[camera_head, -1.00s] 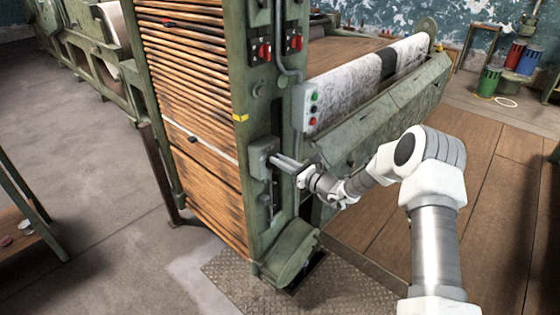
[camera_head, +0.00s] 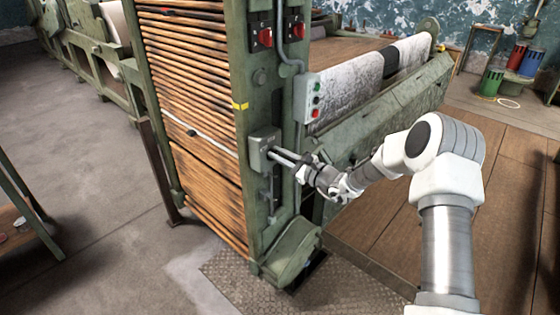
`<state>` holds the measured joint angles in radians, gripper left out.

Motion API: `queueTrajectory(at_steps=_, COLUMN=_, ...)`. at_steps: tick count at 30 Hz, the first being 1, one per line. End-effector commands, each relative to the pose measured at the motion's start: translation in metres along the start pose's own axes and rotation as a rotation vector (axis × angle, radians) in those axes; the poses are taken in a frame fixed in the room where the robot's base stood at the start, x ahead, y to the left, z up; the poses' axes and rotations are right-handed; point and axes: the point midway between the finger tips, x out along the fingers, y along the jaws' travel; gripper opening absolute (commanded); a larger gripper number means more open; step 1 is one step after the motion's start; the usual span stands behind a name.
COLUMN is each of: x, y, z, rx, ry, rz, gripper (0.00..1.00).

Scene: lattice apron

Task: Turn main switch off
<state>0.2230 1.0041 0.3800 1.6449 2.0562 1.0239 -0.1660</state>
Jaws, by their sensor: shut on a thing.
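A grey switch box (camera_head: 260,154) is mounted on the green machine post, below a yellow mark. My gripper (camera_head: 276,153) reaches it from the right, its fingertips at the box's right face. The fingers are shut on the switch handle there, which they mostly hide. I cannot tell the handle's exact position. Two red rotary switches, a left one (camera_head: 265,36) and a right one (camera_head: 295,33), sit higher on the machine, away from my gripper.
A push-button box (camera_head: 313,98) with green and red buttons hangs above my gripper. Wooden slats (camera_head: 195,110) fill the frame left of the post. A green housing (camera_head: 290,255) juts out below. The wooden floor at right is open.

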Motion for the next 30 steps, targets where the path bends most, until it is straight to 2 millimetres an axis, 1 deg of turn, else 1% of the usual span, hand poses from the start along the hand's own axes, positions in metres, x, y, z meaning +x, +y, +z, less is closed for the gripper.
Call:
queueTrajectory(at_steps=1, x=0.0, y=0.004, z=-0.005, rx=-0.046, ry=-0.002, rz=-0.001, gripper=0.0)
queueTrajectory(at_steps=15, x=0.001, y=0.017, z=-0.01, rx=-0.496, ry=-0.003, rz=-0.001, gripper=0.0)
queueTrajectory(at_steps=24, x=0.001, y=0.022, z=-0.013, rx=-0.774, ry=-0.002, rz=-0.001, gripper=0.0)
queueTrajectory(at_steps=30, x=0.001, y=0.023, z=-0.013, rx=-0.93, ry=-0.001, rz=0.0, gripper=0.0)
